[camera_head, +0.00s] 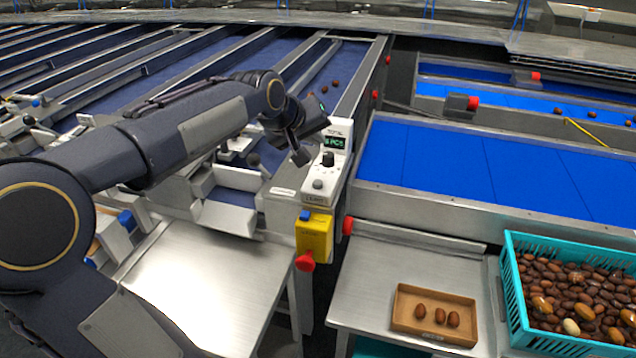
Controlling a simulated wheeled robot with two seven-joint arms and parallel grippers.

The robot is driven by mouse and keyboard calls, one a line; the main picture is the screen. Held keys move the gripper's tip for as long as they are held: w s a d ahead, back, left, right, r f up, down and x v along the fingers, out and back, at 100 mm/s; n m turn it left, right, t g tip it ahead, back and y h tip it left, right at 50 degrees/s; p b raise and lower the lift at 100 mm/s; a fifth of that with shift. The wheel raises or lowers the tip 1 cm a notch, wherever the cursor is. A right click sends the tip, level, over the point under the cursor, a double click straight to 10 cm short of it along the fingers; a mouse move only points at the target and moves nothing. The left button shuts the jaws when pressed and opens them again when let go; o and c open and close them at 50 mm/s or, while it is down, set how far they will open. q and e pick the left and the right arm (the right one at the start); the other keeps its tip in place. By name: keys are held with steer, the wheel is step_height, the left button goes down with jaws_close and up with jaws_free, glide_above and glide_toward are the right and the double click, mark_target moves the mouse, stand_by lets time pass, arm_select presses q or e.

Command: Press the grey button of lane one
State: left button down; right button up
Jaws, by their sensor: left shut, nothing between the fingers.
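A white control box (340,148) stands at the near end of the rightmost dark-blue lane. It has a small green display (334,142), a black knob (328,159) and, below the knob, a round grey button (318,184). My left arm reaches in from the left. Its gripper (301,158) is shut and empty, pointing down just left of the knob. The fingertips are above and left of the grey button in the picture, apart from it. The button is in plain sight. My right gripper is not in view.
A yellow box (314,236) with a blue button and a red knob hangs below the control box. A brown tray (434,314) with several dates and a teal crate (517,300) full of dates stand at the right. A blue belt (440,165) runs behind.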

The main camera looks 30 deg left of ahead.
mark_target(315, 184)
arm_select(q)
step_height(315, 184, down, 8)
steer(key=b, duration=0.6)
stand_by(1.7)
steer(key=shift+f+b, duration=0.4)
steer(key=shift+f, duration=0.05)
steer(key=shift+f+b, duration=0.4)
steer(key=shift+f, duration=0.1)
stand_by(0.5)
steer(key=shift+r+p, duration=0.75)
steer(key=shift+r, duration=0.2)
steer(key=shift+r, duration=0.1)
step_height(315, 184, up, 5)
steer(key=p, duration=0.4)
